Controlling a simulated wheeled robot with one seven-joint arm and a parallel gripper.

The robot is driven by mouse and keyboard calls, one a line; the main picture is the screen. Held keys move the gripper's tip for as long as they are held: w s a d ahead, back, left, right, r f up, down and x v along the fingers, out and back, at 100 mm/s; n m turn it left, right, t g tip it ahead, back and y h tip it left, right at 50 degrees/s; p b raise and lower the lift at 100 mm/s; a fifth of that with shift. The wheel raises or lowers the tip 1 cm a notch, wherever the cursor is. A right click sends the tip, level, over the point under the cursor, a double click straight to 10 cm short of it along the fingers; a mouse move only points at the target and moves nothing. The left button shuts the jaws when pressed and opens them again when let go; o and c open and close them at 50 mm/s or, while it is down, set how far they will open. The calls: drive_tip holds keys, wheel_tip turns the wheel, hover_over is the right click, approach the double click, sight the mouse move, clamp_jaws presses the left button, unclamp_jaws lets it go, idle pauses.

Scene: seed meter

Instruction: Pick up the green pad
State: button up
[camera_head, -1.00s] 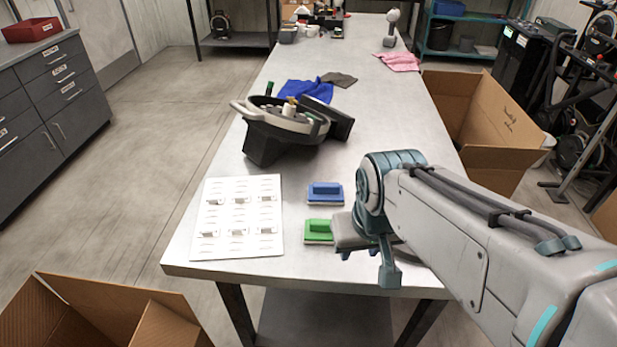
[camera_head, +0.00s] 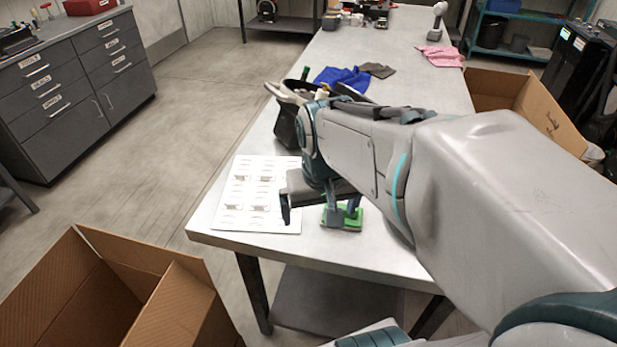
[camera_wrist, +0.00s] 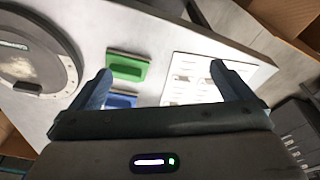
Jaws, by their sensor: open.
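The green pad (camera_head: 350,223), with a raised green grip on a paler base, lies on the grey table near its front edge. My gripper (camera_head: 311,212) partly covers it in the head view. In the wrist view the green pad (camera_wrist: 128,68) shows beyond and between the open fingers, nearer the left one. My gripper (camera_wrist: 160,82) is open and empty, above the table. A blue pad (camera_wrist: 122,100) lies beside the green one, partly behind my left finger in the wrist view; my arm hides it in the head view.
A white board (camera_head: 250,190) with small clips lies left of the green pad. Blue (camera_head: 340,78) and pink (camera_head: 435,56) cloths lie farther back. An open cardboard box (camera_head: 120,300) stands on the floor at front left.

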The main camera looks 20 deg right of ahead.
sight(343, 206)
drive_tip(key=w+d+m+g+p, duration=0.2)
drive_tip(key=w+d+m, duration=0.2)
drive_tip(key=w+d, duration=0.55)
drive_tip(key=f, duration=0.8)
drive_tip(key=shift+s+d+f, duration=0.15)
drive_tip(key=shift+d+f, duration=0.05)
drive_tip(key=f, duration=0.5)
drive_tip(key=shift+s+f, duration=0.25)
drive_tip(key=shift+f, duration=0.05)
drive_tip(key=c, duration=0.7)
